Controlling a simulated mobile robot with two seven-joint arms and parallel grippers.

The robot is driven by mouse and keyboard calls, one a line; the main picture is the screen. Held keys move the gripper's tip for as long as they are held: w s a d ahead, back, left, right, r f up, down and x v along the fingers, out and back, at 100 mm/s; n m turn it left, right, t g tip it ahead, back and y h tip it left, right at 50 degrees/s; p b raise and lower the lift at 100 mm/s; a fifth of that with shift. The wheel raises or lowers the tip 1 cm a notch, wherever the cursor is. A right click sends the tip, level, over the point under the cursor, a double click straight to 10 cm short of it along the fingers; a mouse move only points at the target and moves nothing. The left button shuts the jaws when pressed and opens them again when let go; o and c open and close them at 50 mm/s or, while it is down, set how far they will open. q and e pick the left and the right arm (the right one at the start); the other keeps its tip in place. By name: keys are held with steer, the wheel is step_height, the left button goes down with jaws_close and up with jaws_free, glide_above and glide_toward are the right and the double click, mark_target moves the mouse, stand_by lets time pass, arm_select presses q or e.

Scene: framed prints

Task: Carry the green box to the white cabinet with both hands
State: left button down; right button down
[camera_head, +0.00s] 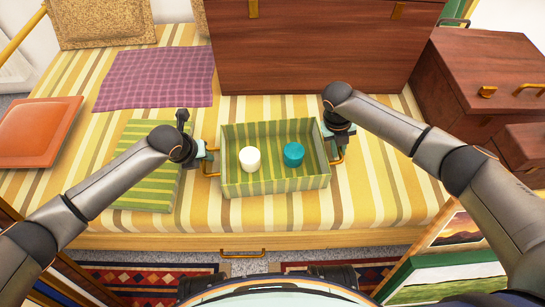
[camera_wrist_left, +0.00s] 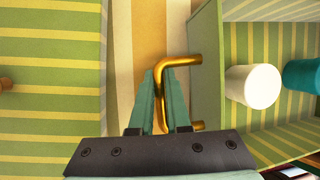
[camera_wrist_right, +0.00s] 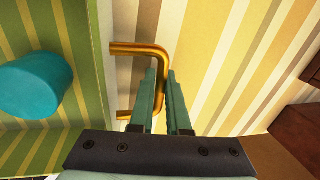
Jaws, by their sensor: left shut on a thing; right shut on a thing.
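The green striped box (camera_head: 275,185) is open on top and sits over the yellow striped bench, in the middle of the head view. I cannot tell whether it touches the bench. It holds a white cylinder (camera_head: 250,159) and a teal cylinder (camera_head: 293,154). My left gripper (camera_head: 208,153) is shut on the box's left gold handle (camera_wrist_left: 180,61). My right gripper (camera_head: 332,142) is shut on the right gold handle (camera_wrist_right: 138,48). Both grippers are at opposite ends of the box. No white cabinet can be made out.
A large brown chest (camera_head: 310,50) stands behind the box. Brown cases (camera_head: 490,65) are at the right. Framed prints (camera_head: 450,275) lean at the lower right.

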arm_select(q)
steer(key=shift+w+a+r, duration=0.1)
arm_select(e)
steer(key=shift+w+r, duration=0.1)
steer(key=shift+r, duration=0.05)
stand_by(0.6)
